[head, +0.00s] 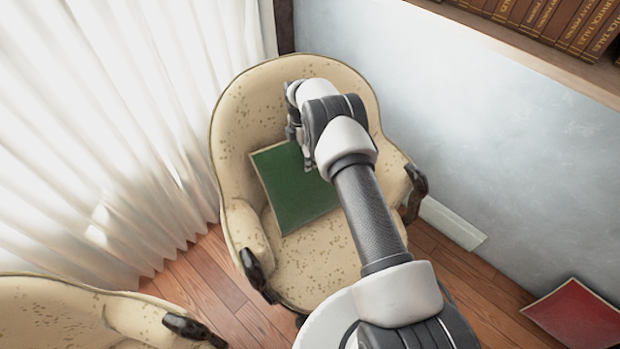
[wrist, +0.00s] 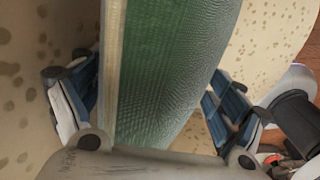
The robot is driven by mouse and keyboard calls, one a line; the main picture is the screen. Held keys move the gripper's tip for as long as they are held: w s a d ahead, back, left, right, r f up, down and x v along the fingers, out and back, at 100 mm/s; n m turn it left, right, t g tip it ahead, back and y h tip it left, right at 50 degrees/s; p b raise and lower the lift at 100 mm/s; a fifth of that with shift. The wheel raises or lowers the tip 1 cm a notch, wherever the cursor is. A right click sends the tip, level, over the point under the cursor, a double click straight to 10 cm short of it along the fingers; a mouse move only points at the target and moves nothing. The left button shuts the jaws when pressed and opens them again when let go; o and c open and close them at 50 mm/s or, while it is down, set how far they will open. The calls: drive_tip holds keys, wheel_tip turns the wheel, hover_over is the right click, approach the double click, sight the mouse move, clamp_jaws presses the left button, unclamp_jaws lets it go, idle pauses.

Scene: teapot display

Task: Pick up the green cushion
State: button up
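The green cushion (head: 290,192) with a pale edge leans on the seat of a cream spotted armchair (head: 245,105) in the head view. My gripper (head: 300,150) is at the cushion's upper edge, partly hidden by my arm. In the wrist view the green cushion (wrist: 165,70) stands between the two fingers of my gripper (wrist: 150,105). The left finger is beside the pale edge and the right finger is beside the green face. The fingers are spread apart, with a gap visible on the left; whether the right one touches the cushion is unclear.
A second cream armchair (head: 60,315) stands at the lower left. A red cushion (head: 578,315) lies at the lower right by the wall. White curtains (head: 120,130) hang at left. A bookshelf (head: 560,70) is at the upper right. The armchair has dark armrest ends.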

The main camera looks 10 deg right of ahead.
drive_tip(key=shift+s+f, duration=0.25)
drive_tip(key=c, duration=1.1)
drive_tip(key=shift+r, duration=0.1)
